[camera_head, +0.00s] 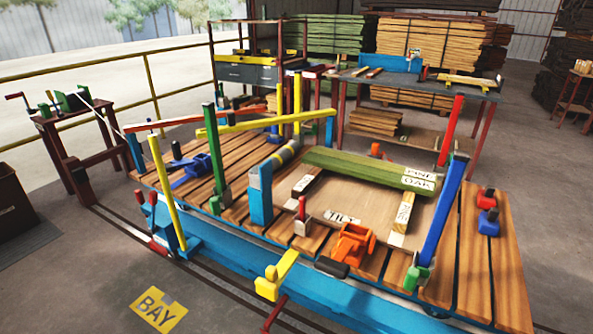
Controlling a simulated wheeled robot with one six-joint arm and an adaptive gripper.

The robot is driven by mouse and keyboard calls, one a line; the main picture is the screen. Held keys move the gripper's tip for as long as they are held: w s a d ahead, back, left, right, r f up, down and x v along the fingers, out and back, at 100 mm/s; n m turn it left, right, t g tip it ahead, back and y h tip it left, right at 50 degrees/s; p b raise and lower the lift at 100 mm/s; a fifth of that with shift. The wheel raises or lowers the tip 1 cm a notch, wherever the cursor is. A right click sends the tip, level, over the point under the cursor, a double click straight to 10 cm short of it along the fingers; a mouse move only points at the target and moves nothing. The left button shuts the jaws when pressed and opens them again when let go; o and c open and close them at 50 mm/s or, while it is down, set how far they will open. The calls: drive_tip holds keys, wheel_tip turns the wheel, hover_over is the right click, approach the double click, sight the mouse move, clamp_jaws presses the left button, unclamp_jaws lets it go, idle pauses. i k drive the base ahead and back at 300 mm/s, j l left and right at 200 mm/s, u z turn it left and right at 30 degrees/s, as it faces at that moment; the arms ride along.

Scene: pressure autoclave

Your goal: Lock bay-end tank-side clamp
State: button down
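A low blue-framed cart (260,258) with a slatted wooden deck fills the middle. A red-handled clamp (302,225) with a pale base stands upright at the deck's near-middle. An orange clamp-like fitting (352,244) sits to its right, with a dark block (332,267) in front. A yellow bracket (277,276) projects from the near side above a red lever. A yellow "BAY" mark (158,310) lies on the floor at lower left. I cannot tell which fitting is the bay-end tank-side clamp, nor whether it is locked. My gripper is not in view.
Green timbers (370,168) lie across the deck, near paper labels. Tall blue, green and yellow posts rise around the cart. A blue clamp (195,168) sits at left, red-and-blue fittings (487,211) at right. A workbench (420,82) stands behind. The floor at lower left is mostly clear.

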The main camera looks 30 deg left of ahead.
sight(214, 202)
drive_tip(key=u, duration=1.9)
drive_tip(key=i+j+z, duration=0.15)
drive_tip(key=i, duration=0.25)
drive_tip(key=i+j+z, duration=0.15)
drive_tip(key=i+j, duration=0.2)
